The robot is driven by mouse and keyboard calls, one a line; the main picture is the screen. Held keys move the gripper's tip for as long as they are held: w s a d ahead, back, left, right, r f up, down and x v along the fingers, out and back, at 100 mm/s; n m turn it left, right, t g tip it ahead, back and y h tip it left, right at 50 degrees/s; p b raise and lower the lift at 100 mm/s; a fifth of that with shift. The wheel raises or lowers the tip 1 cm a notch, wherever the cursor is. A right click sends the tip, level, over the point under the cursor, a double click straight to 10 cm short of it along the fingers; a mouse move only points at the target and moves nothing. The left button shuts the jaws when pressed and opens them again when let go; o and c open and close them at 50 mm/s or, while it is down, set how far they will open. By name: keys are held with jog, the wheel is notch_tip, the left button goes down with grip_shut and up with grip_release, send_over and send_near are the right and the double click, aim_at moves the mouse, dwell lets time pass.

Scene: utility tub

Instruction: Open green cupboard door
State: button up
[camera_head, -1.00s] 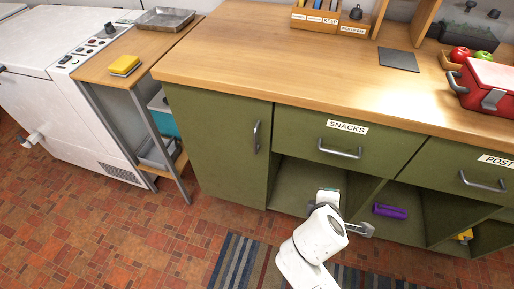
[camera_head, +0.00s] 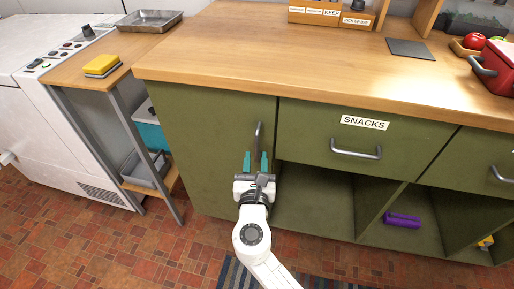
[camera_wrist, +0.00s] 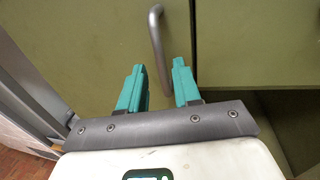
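The green cupboard door (camera_head: 203,150) is shut, at the left end of the counter. Its vertical metal handle (camera_head: 258,137) is near the door's right edge. My gripper (camera_head: 256,160) is in front of the lower part of this handle, with its two teal fingers apart and pointing at the door. In the wrist view the handle (camera_wrist: 158,50) runs down from the top, and its lower end lies between and beyond the open fingertips (camera_wrist: 158,68). I cannot tell whether a finger touches the handle.
A drawer labelled SNACKS (camera_head: 340,135) with a horizontal handle is right of the door. Open shelves below it hold a purple object (camera_head: 402,220). A metal-legged side table (camera_head: 85,75) stands left. A striped rug (camera_head: 232,275) lies on the floor.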

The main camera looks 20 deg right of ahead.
aim_at(257, 148)
jog(key=shift+b+x, duration=0.35)
jog(key=shift+x, duration=2.3)
jog(key=shift+c, duration=0.3)
grip_shut()
